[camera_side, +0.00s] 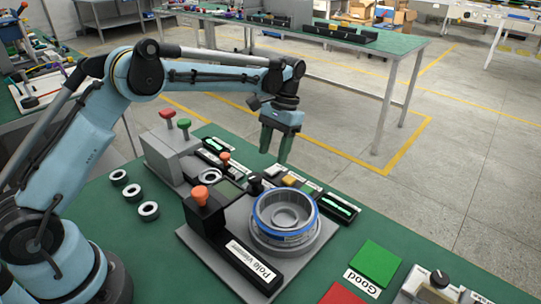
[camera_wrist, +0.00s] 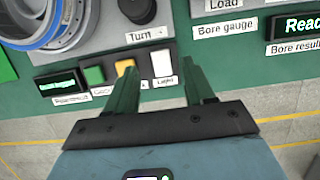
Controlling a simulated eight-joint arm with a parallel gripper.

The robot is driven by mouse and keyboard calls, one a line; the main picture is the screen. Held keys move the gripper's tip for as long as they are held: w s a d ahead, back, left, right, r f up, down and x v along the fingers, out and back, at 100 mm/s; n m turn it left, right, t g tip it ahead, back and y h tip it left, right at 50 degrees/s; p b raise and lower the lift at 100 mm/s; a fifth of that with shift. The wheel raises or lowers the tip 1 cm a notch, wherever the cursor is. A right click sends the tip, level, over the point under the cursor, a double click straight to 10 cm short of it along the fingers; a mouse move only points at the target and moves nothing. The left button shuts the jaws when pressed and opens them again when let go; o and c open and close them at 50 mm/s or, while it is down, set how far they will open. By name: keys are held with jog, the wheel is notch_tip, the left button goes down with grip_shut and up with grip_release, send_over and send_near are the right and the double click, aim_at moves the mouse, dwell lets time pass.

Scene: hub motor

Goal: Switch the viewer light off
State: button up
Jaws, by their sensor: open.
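In the wrist view, a white button (camera_wrist: 162,63) sits on a grey panel above a label that appears to read "Light". A yellow button (camera_wrist: 124,67) and a green button (camera_wrist: 94,75) are to its left. My gripper (camera_wrist: 160,72) is open and empty, its two green fingers on either side of the white button in the picture; contact cannot be told. In the side view my gripper (camera_side: 274,156) points down above the back of the panel, near the yellow button (camera_side: 289,180). Whether the viewer light is lit is not clear.
The pole viewer (camera_side: 243,262) holds a blue-rimmed hub motor (camera_side: 285,218). A black "Turn" knob (camera_wrist: 137,8) is above the buttons. A dark display (camera_wrist: 62,84) is left of them. The bore gauge readout (camera_wrist: 296,27) is right. Three rings (camera_side: 133,190) lie on the green table.

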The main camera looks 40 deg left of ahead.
jog(key=v, duration=0.7)
jog(key=shift+r, duration=0.4)
jog(key=shift+w, duration=0.1)
notch_tip(320, 180, up, 6)
jog(key=t, duration=0.3)
send_over(279, 168)
jog(key=s+a, duration=0.1)
jog(key=s, duration=0.2)
jog(key=s+r+t, duration=0.1)
jog(key=s+t, duration=0.2)
jog(key=s, duration=0.3)
jog(key=s+f+t, duration=0.4)
jog(key=s+f, duration=0.2)
jog(key=s, duration=0.5)
jog(key=shift+s+a+f+t, duration=0.2)
jog(key=shift+s+a+t, duration=0.1)
jog(key=shift+s, duration=0.1)
